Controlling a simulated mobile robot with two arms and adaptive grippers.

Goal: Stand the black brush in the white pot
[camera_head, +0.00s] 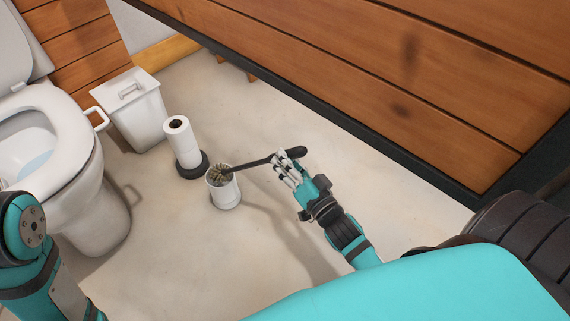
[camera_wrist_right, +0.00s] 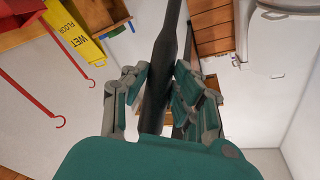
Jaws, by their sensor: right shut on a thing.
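The black brush (camera_head: 256,163) has a dark handle and a greyish bristle head. My right gripper (camera_head: 288,165) is shut on the handle near its upper end, and the handle also shows between the fingers in the right wrist view (camera_wrist_right: 160,75). The brush is strongly tilted, its handle leaning to the right. Its bristle head is at the mouth of the white pot (camera_head: 226,195), which stands upright on the floor. How deep the bristles sit in the pot cannot be told. My left arm shows at the lower left of the head view, but its gripper is out of view.
A toilet (camera_head: 75,180) and a white lidded bin (camera_head: 131,110) stand at the left. A toilet-roll stand (camera_head: 183,143) is close behind the pot. A wooden panel (camera_head: 400,75) runs along the right. Open floor (camera_head: 190,260) lies in front of the pot.

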